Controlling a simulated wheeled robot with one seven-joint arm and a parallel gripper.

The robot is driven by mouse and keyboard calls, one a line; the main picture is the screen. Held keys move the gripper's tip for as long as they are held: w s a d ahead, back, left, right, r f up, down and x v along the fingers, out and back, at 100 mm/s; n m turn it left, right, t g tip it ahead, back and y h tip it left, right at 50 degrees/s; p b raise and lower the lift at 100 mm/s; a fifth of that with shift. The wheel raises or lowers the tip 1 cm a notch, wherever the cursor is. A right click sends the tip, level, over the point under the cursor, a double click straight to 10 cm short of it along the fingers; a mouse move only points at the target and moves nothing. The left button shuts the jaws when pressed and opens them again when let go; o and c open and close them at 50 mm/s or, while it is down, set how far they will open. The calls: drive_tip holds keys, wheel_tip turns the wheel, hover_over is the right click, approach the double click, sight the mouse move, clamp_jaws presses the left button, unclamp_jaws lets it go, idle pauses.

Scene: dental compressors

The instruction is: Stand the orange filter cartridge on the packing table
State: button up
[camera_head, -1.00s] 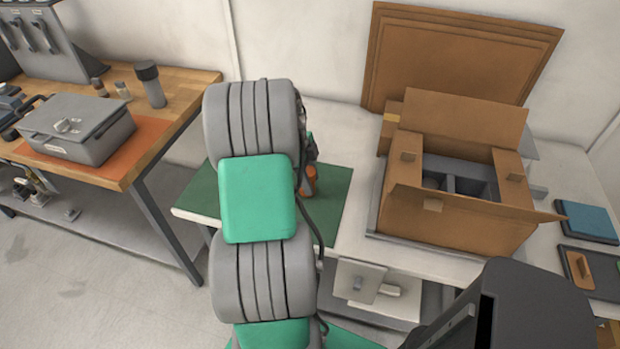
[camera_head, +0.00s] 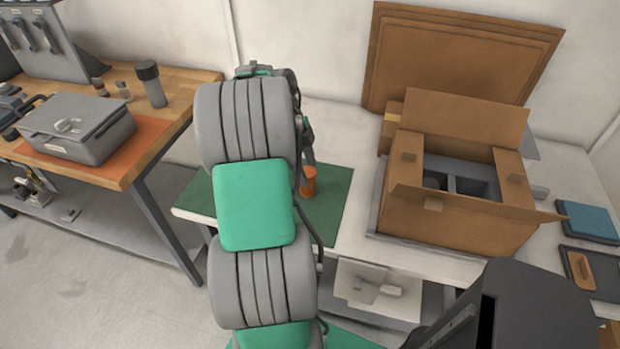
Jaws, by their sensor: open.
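The orange filter cartridge (camera_head: 309,182) stands upright on the green mat (camera_head: 333,196) on the white packing table (camera_head: 352,231). My arm covers the left part of the mat. My gripper (camera_head: 309,150) shows only in part beside the arm, just above and behind the cartridge. It is open, and a gap seems to lie between it and the cartridge, though the arm hides most of it.
An open cardboard box (camera_head: 455,222) with grey dividers stands right of the mat, with flat cardboard (camera_head: 455,55) behind it. A blue pad (camera_head: 588,220) and a dark tray (camera_head: 592,262) lie far right. A wooden bench (camera_head: 190,88) with a grey case (camera_head: 78,128) is at left.

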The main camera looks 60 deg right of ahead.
drive_tip(key=p+v, duration=0.1)
drive_tip(key=v, duration=0.6)
drive_tip(key=w+a+r+n+t+h, duration=0.1)
drive_tip(key=w+a+r+n+t, duration=0.1)
drive_tip(key=w+a+n, duration=0.55)
drive_tip(key=w+a+r+n+t+h, duration=0.1)
drive_tip(key=w+a+r+n, duration=0.1)
drive_tip(key=w+a+n, duration=0.55)
drive_tip(key=s+a+f+n+t+y, duration=0.1)
drive_tip(key=s+a+f+n, duration=0.1)
drive_tip(key=a+n, duration=0.7)
drive_tip(key=s+a+f+n+t+y, duration=0.1)
drive_tip(key=s+a+n+t, duration=0.1)
drive_tip(key=a+n, duration=0.8)
drive_tip(key=a, duration=0.9)
drive_tip(key=shift+s+f+y, duration=0.3)
drive_tip(key=shift+f, duration=0.05)
